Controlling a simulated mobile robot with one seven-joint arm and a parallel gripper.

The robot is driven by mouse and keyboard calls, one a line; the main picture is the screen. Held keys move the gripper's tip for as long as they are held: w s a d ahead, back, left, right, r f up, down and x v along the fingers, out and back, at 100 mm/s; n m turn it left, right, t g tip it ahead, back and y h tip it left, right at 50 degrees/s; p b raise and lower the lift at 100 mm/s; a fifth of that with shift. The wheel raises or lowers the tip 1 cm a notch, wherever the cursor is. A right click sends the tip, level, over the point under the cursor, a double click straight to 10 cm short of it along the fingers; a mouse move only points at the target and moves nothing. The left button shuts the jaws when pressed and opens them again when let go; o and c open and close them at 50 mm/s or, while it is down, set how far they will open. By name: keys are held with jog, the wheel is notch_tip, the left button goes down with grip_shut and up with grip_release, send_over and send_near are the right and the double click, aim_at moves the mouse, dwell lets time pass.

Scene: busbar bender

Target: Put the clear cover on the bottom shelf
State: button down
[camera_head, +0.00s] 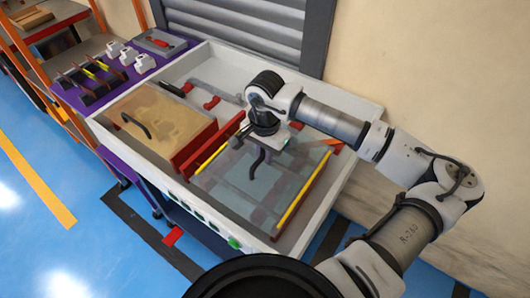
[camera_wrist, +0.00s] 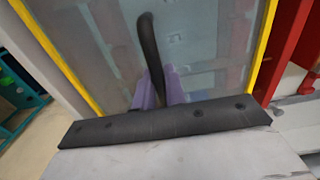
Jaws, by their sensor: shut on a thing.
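The clear cover (camera_head: 235,190) is a see-through panel with yellow strips along two sides and a dark curved handle (camera_head: 257,162). It lies over the right part of the white machine bed; whether it is raised slightly I cannot tell. My gripper (camera_head: 268,146) is above the cover at the handle. In the wrist view, my gripper's purple fingers (camera_wrist: 160,90) are shut on the black handle (camera_wrist: 149,45), with the clear panel (camera_wrist: 90,45) behind. An orange-framed rack (camera_head: 32,62) stands at the upper left; its bottom shelf is not clearly visible.
A tan cover (camera_head: 165,118) with a dark handle lies on the bed's left part, beside a red bar (camera_head: 200,150). A purple table (camera_head: 85,98) holds white and black parts and a grey tray (camera_head: 160,42). A wall is close behind. Blue floor (camera_head: 50,150) is open at left.

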jog(key=shift+f+b, duration=0.2)
jog(key=shift+b, duration=0.1)
jog(key=c, duration=1.5)
grip_release()
jog(key=shift+o, duration=0.2)
jog(key=shift+r, duration=0.1)
